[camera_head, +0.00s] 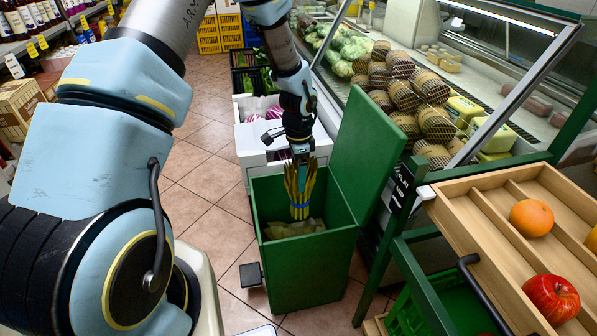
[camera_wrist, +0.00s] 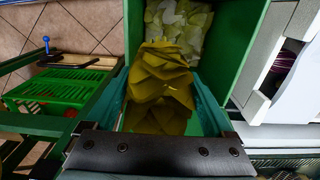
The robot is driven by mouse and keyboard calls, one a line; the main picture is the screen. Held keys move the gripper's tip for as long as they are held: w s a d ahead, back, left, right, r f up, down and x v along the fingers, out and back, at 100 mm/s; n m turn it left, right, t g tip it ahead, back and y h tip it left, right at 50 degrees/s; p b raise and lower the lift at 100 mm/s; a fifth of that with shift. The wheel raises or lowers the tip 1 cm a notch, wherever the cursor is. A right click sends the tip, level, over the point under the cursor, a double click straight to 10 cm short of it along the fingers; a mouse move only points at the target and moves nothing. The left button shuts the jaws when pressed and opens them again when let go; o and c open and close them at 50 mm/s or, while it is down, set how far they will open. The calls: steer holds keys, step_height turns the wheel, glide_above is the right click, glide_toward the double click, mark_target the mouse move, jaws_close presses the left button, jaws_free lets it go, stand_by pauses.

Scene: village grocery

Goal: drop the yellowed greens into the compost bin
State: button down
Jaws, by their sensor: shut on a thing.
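The yellowed greens (camera_head: 299,187) are a bunch of yellow-brown leaves tied with a blue band. My gripper (camera_head: 301,155) is shut on the top of the bunch, which hangs down in the mouth of the green compost bin (camera_head: 310,270). The bin's lid (camera_head: 368,150) stands open on its right side. Pale scraps (camera_head: 293,229) lie inside, below the bunch. In the wrist view the greens (camera_wrist: 160,90) are between my fingers, with the pale scraps (camera_wrist: 180,30) beyond them. I cannot tell whether the bunch touches the scraps.
A white crate (camera_head: 262,150) with purple vegetables stands behind the bin. A wooden tray (camera_head: 480,225) with an orange (camera_head: 532,218) and a red apple (camera_head: 552,298) is at the right. The tiled floor (camera_head: 205,160) left of the bin is clear.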

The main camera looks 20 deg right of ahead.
step_height(320, 180, down, 26)
steer(key=b, duration=1.5)
steer(key=shift+r+b, duration=0.25)
steer(key=shift+b, duration=0.15)
stand_by(0.4)
jaws_free()
step_height(320, 180, up, 11)
steer(key=shift+f+p, duration=0.1)
steer(key=shift+p, duration=0.2)
stand_by(0.6)
